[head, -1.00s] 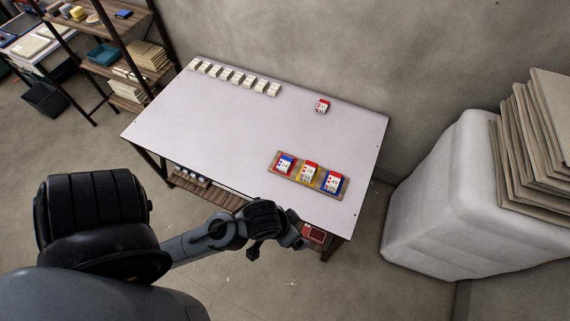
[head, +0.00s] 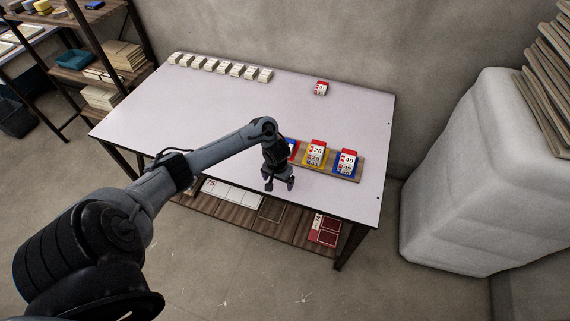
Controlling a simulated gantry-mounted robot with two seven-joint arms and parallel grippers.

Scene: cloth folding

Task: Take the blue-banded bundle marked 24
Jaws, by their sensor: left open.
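A wooden tray (head: 377,168) on the table holds three white bundles with red tops on coloured backings. The left bundle (head: 293,147) is mostly hidden behind my left gripper; only a sliver of red and blue shows, and its number is hidden. The middle bundle (head: 317,153) is on yellow and seems to read 26. The right bundle (head: 347,162) is on blue and seems to read 49. No 24 is readable. My left gripper (head: 279,185) points down, open, in front of the tray's left end near the table's front edge. My right gripper is out of view.
A single red-topped bundle (head: 321,88) stands at the table's back. A row of several white blocks (head: 220,68) lines the back left edge. A lower shelf (head: 275,228) holds white and red items. The left middle of the table (head: 170,110) is clear.

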